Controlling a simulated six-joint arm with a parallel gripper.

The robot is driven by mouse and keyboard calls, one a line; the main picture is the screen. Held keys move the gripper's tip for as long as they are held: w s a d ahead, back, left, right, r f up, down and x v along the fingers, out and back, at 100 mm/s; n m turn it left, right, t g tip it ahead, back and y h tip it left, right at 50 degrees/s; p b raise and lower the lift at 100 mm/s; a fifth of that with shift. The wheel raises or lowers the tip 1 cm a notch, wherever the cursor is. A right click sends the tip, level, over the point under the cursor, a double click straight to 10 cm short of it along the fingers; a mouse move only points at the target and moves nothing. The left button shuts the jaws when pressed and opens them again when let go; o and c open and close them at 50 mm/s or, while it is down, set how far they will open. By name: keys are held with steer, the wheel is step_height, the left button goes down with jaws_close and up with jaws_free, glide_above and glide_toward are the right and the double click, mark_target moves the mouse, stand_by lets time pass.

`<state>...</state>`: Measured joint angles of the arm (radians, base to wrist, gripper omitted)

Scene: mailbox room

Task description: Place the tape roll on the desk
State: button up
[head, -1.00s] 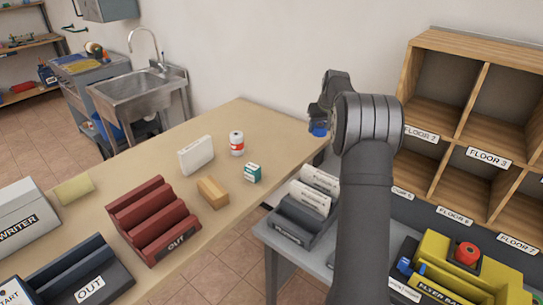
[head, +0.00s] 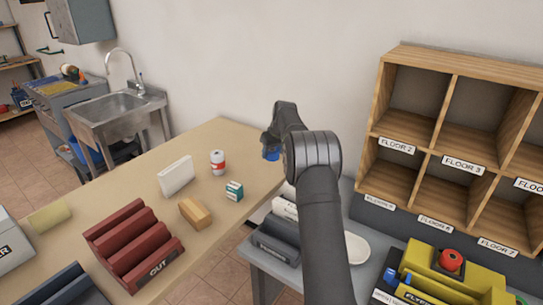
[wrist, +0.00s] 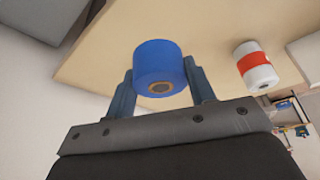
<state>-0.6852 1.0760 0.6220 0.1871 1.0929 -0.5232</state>
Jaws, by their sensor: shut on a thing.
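The blue tape roll (head: 271,154) is held by my gripper (head: 272,140) above the right end of the wooden desk (head: 150,175). In the wrist view, the tape roll (wrist: 160,60) sits between the two fingers of my gripper (wrist: 161,82), its round end with a brown core facing the camera. The desk top (wrist: 215,25) lies behind it in that view. The arm partly hides the roll in the head view. The roll appears apart from the desk, but the exact gap cannot be told.
Wooden pigeonholes (head: 440,145) are at right. The desk's back right looks clear.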

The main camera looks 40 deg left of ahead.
glide_above(252, 171)
steer(key=f, duration=0.5)
steer(key=shift+s+d+f, duration=0.25)
steer(key=shift+s+d, duration=0.1)
step_height(252, 171, down, 2)
steer(key=shift+d+f, duration=0.15)
steer(key=shift+f, duration=0.5)
steer(key=shift+f, duration=0.15)
steer(key=o, duration=1.1)
steer(key=shift+c, duration=0.2)
